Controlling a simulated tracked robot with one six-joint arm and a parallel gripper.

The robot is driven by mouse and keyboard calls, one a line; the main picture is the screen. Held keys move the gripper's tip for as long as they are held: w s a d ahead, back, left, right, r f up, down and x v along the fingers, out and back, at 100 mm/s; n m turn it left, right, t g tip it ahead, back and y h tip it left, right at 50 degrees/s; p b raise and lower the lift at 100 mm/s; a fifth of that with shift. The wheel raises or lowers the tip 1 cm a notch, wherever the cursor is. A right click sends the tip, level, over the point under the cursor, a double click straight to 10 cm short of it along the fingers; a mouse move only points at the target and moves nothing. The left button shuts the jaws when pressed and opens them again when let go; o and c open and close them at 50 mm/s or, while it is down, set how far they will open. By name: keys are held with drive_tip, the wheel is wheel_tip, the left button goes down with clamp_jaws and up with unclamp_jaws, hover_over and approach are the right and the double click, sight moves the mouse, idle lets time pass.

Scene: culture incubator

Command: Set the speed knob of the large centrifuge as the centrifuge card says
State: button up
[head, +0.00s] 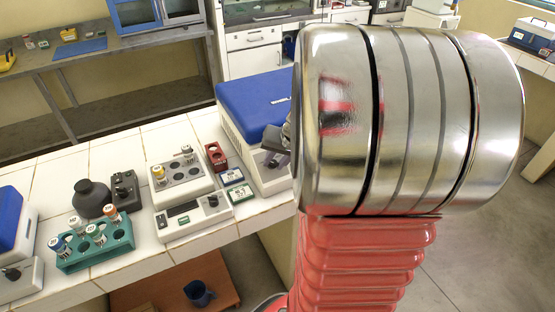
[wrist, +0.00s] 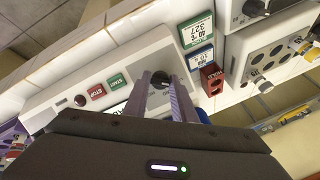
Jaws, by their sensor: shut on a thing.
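The large centrifuge, with a blue lid (head: 255,100) and a pale body, stands on the tiled bench in the head view, partly hidden by my arm. Its front panel (wrist: 120,72) fills the middle of the wrist view, with a red STOP button (wrist: 97,90) and a green START button (wrist: 117,81). The dark speed knob (wrist: 157,79) sits between the tips of my gripper (wrist: 160,84), which is shut on it. My fingers partly hide the knob and display. A green-edged card (wrist: 195,34) and a blue-edged card (wrist: 201,59) lie beside the centrifuge; I cannot tell which is the centrifuge card.
A small red block (wrist: 211,78) with holes lies near the cards.

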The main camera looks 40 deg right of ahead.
drive_tip(key=m, duration=0.4)
drive_tip(key=m+t+y, duration=0.1)
drive_tip(key=shift+s+d+f+m, duration=0.15)
drive_tip(key=shift+s+f+m, duration=0.1)
drive_tip(key=shift+m, duration=0.15)
drive_tip(key=shift+o, duration=0.2)
drive_tip(key=m+t, duration=0.1)
drive_tip(key=m, duration=0.3)
drive_tip(key=shift+s+f+m, duration=0.1)
drive_tip(key=shift+s+m, duration=0.05)
drive_tip(key=shift+m, duration=0.15)
drive_tip(key=o, duration=0.7)
drive_tip(key=shift+r, duration=0.3)
